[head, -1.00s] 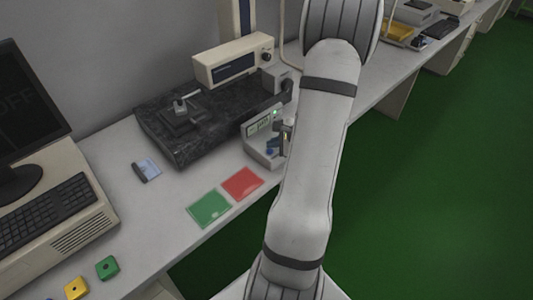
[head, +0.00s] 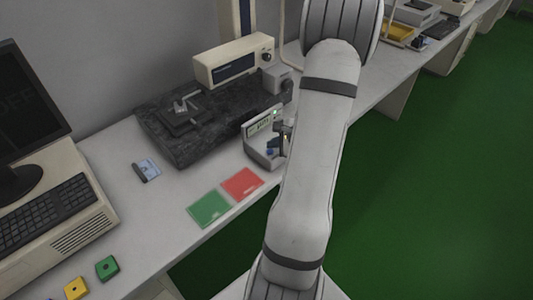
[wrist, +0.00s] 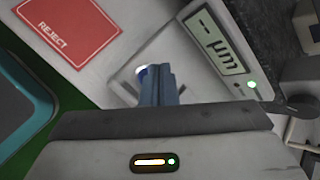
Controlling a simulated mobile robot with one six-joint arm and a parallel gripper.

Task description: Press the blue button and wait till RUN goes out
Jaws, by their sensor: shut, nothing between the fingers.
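The blue button (wrist: 142,72) sits on the pale deck of the small gauge unit (wrist: 118,84) in the wrist view, partly hidden by my fingers. My gripper (wrist: 154,70) is shut and empty, its tips over or against the button; I cannot tell whether they touch. The display (wrist: 219,45) reads a dash and "µm". A green lamp (wrist: 252,84) beside it is lit; I cannot read a RUN label. In the head view the unit (head: 257,151) stands at the bench's front edge, with the display (head: 262,125) and lit green lamp (head: 275,113) visible.
A red REJECT card (wrist: 70,28) lies beside the unit; in the head view it sits next to a green card (head: 209,208). A dark stone plate (head: 165,130) with a fixture is behind. A computer (head: 60,215) stands left. Green and yellow blocks (head: 107,267) lie in front.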

